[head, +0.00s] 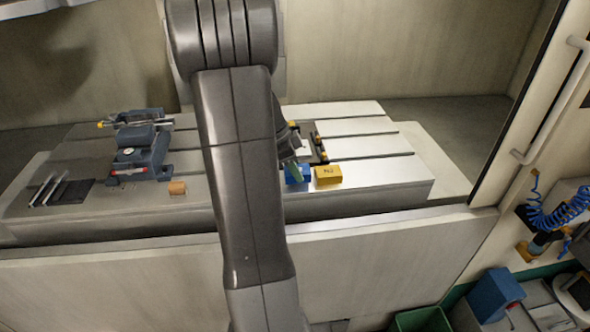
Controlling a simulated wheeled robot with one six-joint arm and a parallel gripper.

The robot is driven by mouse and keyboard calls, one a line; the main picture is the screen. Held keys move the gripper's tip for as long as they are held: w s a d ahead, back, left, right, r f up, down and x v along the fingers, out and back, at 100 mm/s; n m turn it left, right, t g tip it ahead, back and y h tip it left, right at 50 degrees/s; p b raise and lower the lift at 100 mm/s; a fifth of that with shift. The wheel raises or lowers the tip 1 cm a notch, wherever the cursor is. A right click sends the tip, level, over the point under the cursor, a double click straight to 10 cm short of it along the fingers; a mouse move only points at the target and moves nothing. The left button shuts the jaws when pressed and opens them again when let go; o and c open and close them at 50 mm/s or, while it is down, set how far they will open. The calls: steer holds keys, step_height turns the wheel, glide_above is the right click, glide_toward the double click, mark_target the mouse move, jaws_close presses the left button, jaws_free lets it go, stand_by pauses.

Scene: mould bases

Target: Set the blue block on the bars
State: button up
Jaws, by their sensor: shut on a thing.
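The blue block (304,174) stands at the front of the slotted table, just right of my arm. My gripper (293,168) is at the block and shut on it; my arm hides much of the gripper. A green piece crosses the block's left side. I cannot tell whether the block touches the table.
A yellow block (328,175) stands close beside the blue block on its right. A blue-grey vise (140,150) and a tan block (177,187) are left of my arm. A dark fixture (318,150) lies behind the blocks. The table's right part is clear.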

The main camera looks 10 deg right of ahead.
steer(key=shift+f, duration=0.6)
steer(key=shift+f, duration=0.15)
steer(key=o, duration=1.2)
steer(key=shift+p, duration=0.35)
